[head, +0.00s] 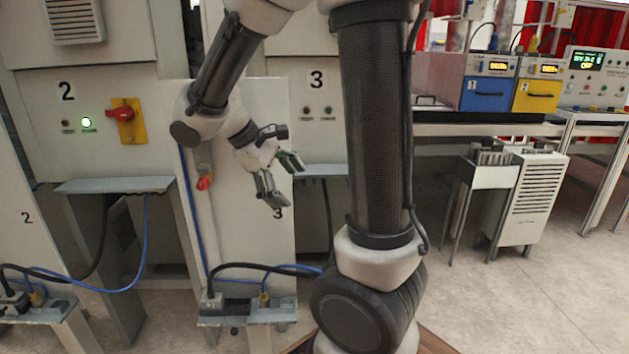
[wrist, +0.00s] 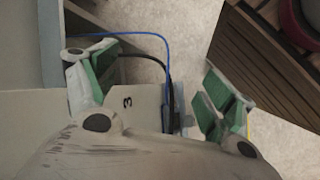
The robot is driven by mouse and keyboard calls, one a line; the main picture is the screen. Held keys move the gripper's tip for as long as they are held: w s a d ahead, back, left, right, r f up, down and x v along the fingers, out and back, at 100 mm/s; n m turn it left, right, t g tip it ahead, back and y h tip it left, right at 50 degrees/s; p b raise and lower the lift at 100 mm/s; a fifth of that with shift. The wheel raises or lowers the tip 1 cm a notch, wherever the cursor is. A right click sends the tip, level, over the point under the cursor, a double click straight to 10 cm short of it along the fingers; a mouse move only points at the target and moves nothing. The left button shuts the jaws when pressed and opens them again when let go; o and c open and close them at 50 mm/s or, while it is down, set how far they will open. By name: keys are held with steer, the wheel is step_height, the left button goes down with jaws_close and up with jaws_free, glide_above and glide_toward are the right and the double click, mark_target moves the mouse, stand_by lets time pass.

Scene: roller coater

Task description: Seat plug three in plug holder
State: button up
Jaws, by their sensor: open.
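The low stand marked 3 has a grey ledge that looks like the plug holder (head: 238,319). A dark plug (head: 212,301) with a thick black cable is at the left of this ledge. A small brass-coloured connector (head: 264,299) on a blue cable is at its right. I cannot tell how firmly either is seated. My gripper (head: 283,181) is open and empty in front of the panel marked 3, well above the ledge. In the wrist view its green-padded fingers (wrist: 157,90) are spread wide, with the label 3 and the black and blue cables beyond them.
Cabinet 2 (head: 40,130) is at the left, with a red switch (head: 124,114) and a lit green lamp. A similar ledge marked 2 (head: 45,312) holds cables at lower left. A grey shelf (head: 115,185) juts out from cabinet 2.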

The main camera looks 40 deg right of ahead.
steer(key=s+a+r+m+t+y, duration=0.1)
steer(key=s+r+m+t+y, duration=0.1)
steer(key=s, duration=0.4)
steer(key=s+a+r+m+t+y, duration=0.1)
steer(key=s+r+m+t+y, duration=0.2)
steer(key=s, duration=0.3)
steer(key=shift+s+r+t+y, duration=0.25)
steer(key=shift+r+t+y, duration=0.1)
steer(key=shift+t+y, duration=0.35)
stand_by(0.3)
